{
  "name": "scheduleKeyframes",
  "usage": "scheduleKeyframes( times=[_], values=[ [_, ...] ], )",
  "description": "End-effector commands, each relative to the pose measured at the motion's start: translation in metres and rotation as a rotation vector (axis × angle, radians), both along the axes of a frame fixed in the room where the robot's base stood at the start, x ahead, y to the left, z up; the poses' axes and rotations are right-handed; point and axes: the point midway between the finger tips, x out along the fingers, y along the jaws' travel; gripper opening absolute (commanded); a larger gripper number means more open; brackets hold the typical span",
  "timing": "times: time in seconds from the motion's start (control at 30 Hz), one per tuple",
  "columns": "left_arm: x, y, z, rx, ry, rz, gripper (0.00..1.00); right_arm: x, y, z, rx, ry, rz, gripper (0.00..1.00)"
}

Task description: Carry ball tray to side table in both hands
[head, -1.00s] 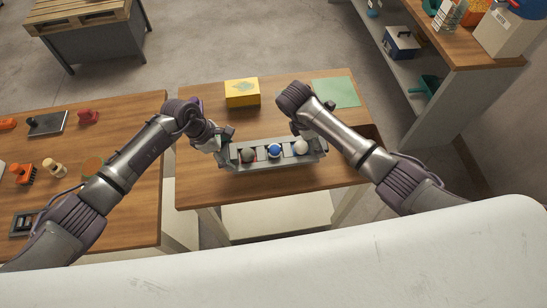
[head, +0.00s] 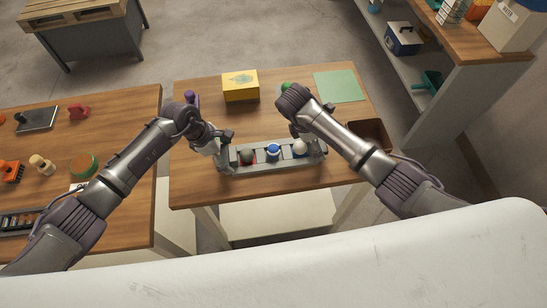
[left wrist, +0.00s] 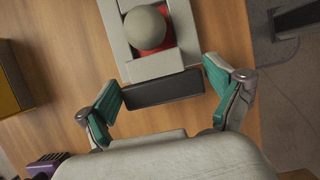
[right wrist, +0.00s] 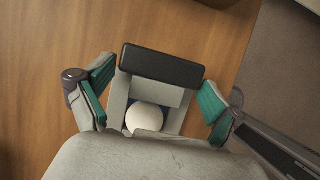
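The grey ball tray (head: 235,168) is on the wooden table, where it appears to rest. It carries a grey ball (head: 247,156), a blue ball (head: 273,150) and a white ball (head: 300,147). My left gripper (head: 221,145) is at its left end. In the left wrist view its green-padded fingers (left wrist: 165,90) are spread on either side of a black handle (left wrist: 165,90). My right gripper (right wrist: 158,90) is at the other end, its fingers likewise spread beside the other black handle (right wrist: 161,66). In the head view its fingertips are mostly hidden by my arm.
On the same table (head: 215,188) are a yellow box (head: 240,86), a green mat (head: 339,87) and a brown bin (head: 370,136). A second table (head: 125,200) with tools stands left. Shelving (head: 450,100) stands right. A pallet (head: 75,12) tops a grey table at back left.

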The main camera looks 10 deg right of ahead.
Motion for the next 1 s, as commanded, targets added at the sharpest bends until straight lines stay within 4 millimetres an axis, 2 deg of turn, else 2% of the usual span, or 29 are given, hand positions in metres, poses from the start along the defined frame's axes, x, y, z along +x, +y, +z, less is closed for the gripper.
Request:
scheduleKeyframes(
  times=[0.33,0.47,0.8,1.0],
  values=[
    [0.000,0.000,0.002,0.000,-0.001,0.000,1.00,0.000,0.000,0.001,0.000,0.000,0.000,1.00],
    [0.001,0.004,0.011,0.000,-0.004,0.000,1.00,0.000,0.000,0.001,0.000,0.000,0.000,1.00],
    [0.001,0.031,0.075,0.001,-0.007,0.000,1.00,0.000,0.000,0.001,0.000,0.000,0.000,1.00],
    [0.000,0.042,0.103,0.001,-0.002,0.000,1.00,0.000,0.000,0.001,0.000,0.000,0.000,1.00]
  ],
)
